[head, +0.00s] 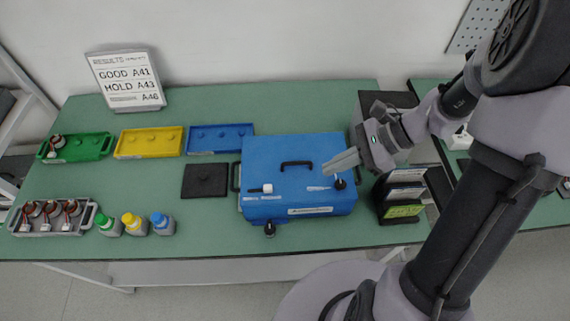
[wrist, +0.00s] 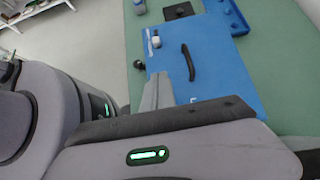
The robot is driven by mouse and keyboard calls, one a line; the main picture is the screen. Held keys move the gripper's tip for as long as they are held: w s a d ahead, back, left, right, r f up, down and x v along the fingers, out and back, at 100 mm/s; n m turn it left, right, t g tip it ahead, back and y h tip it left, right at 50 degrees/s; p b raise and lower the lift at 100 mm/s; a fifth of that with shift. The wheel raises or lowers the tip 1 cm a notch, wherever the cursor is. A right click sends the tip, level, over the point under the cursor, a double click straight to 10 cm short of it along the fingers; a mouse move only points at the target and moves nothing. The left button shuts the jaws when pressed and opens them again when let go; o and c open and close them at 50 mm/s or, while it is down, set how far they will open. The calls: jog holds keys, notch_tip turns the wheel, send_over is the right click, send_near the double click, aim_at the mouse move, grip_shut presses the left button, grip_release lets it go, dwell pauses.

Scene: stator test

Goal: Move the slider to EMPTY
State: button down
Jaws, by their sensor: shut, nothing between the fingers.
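The blue box (head: 290,170) stands on the green bench in the head view, and its lid also shows in the wrist view (wrist: 218,85). A small white slider knob (head: 267,188) sits on a dark track at the lid's front left. It appears at the right part of that track. It also shows in the wrist view (wrist: 156,41). The small white markings by it are too small to read. My gripper (head: 327,170) is shut and empty over the right part of the lid, apart from the slider. Its fingers also show in the wrist view (wrist: 158,92).
A black handle (head: 297,163) rises from the lid. A black knob (head: 340,184) is at the lid's right, near my fingers. A black file holder (head: 402,194) stands right of the box, and a dark pad (head: 205,180) lies left. Bottles (head: 135,224) stand farther left.

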aim_at(272, 190)
jog(key=shift+a, duration=0.1)
jog(key=b+x, duration=0.4)
jog(key=x, duration=0.5)
jog(key=shift+a+f, duration=0.1)
jog(key=shift+f, duration=0.3)
jog(key=a+b, duration=0.1)
jog(key=a, duration=0.2)
jog(key=shift+a, duration=0.75)
